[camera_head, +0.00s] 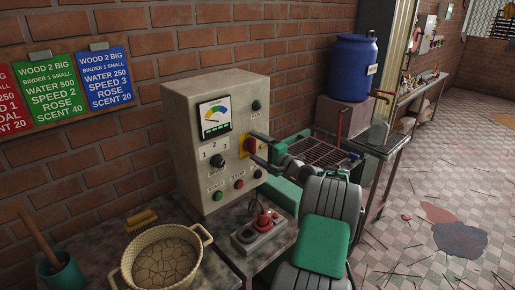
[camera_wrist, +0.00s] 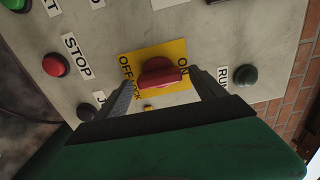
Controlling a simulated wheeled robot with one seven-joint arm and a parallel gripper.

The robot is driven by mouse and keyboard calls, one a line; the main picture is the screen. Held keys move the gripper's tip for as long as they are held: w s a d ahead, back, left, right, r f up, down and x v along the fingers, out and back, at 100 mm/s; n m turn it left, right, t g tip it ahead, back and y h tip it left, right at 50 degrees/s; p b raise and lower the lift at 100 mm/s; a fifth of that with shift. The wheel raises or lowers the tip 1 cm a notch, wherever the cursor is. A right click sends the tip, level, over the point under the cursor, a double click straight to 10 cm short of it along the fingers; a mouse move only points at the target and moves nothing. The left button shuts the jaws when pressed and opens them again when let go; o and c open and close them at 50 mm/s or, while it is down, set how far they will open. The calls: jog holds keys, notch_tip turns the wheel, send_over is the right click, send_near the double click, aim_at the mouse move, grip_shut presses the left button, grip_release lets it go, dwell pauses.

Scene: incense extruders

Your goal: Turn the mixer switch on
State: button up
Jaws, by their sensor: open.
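The mixer switch is a red rotary knob (camera_wrist: 161,73) on a yellow plate (camera_wrist: 146,54) marked OFF and ON. In the head view, the red switch (camera_head: 249,146) is on the front of the grey control box (camera_head: 183,125). My gripper (camera_wrist: 163,77) is open, with one finger on each side of the knob in the wrist view. The finger tips are close to the plate; I cannot tell whether they touch the knob. In the head view my gripper (camera_head: 263,153) reaches the switch from the right and partly covers the plate.
A red-topped switch unit (camera_head: 262,222) and a woven basket (camera_head: 165,262) stand below. A brick wall is behind.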

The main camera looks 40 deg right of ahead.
jog(key=s+b, duration=0.2)
jog(key=s, duration=0.5)
jog(key=shift+s, duration=0.4)
jog(key=shift+d, duration=0.1)
